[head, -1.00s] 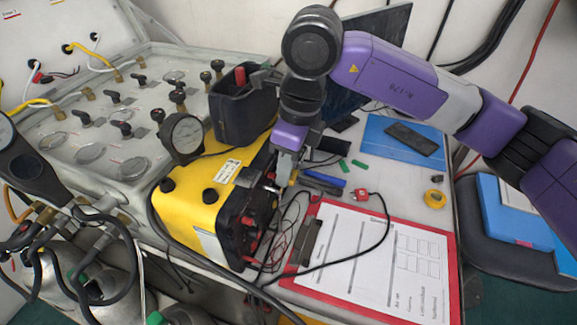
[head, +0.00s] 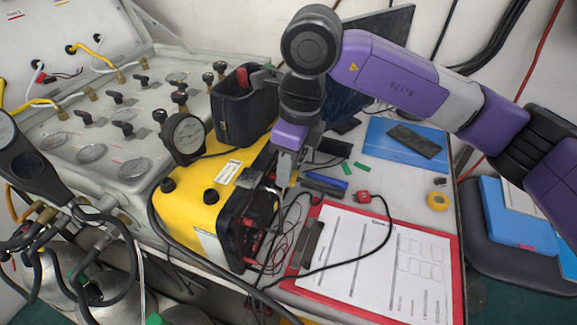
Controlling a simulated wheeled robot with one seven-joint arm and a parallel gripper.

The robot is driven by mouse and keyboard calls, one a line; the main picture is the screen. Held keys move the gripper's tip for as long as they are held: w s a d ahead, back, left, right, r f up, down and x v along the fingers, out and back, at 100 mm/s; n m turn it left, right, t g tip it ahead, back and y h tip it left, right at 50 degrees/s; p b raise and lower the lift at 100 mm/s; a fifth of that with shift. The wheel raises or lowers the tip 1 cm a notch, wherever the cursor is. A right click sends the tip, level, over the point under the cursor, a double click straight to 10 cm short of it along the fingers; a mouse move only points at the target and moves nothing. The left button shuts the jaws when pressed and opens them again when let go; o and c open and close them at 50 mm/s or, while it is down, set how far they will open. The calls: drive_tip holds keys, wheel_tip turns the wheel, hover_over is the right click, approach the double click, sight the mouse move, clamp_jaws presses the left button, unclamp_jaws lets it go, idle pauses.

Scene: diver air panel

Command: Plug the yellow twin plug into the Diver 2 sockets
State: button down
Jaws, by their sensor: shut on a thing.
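My gripper (head: 280,182) points down at the upper edge of the black front panel (head: 247,228) of the yellow case. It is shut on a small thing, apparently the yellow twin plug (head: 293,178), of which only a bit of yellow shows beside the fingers. The front panel faces right and is seen steeply from the side. Red and dark fittings show on it, but I cannot read which sockets are Diver 2. I cannot tell whether the plug touches the panel.
A red clipboard (head: 455,270) with paper lies in front at right. Thin leads lie before the panel.

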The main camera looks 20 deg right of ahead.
drive_tip(key=shift+w+a+r, duration=0.1)
drive_tip(key=shift+w+a, duration=0.35)
idle(0.5)
drive_tip(key=c, duration=1)
unclamp_jaws()
drive_tip(key=shift+o, duration=0.2)
drive_tip(key=shift+s, duration=0.1)
